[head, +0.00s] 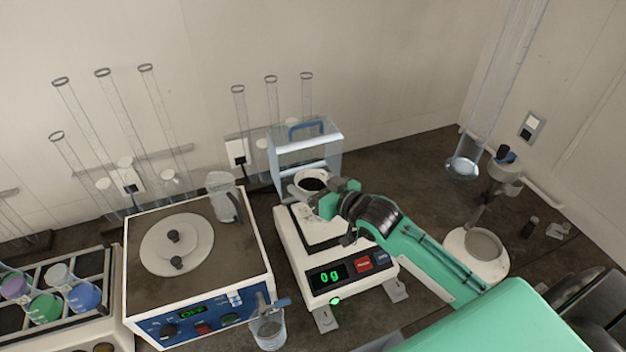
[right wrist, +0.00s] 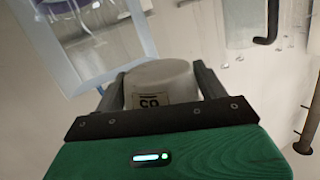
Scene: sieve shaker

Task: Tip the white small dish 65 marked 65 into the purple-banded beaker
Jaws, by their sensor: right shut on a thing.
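My right gripper (head: 338,198) is shut on a small white dish (head: 311,182) with dark material inside. It holds the dish at the back of the balance, its opening facing up; I cannot tell whether it touches anything beneath. In the right wrist view the dish (right wrist: 160,84) sits between the two fingers of the gripper (right wrist: 163,92), with a dark-printed label whose number is hard to read. A purple-topped vessel (head: 14,286) stands in the rack at far left; I cannot tell if it is the purple-banded beaker. My left gripper is not in view.
The balance (head: 305,258) reads 0 g. A blue-fronted machine (head: 255,252) with a round lid (head: 177,245) stands left of it. A clear beaker (head: 269,331) is at its front corner. Glass tubes (head: 270,125) stand along the wall. A stand (head: 478,252) is at right.

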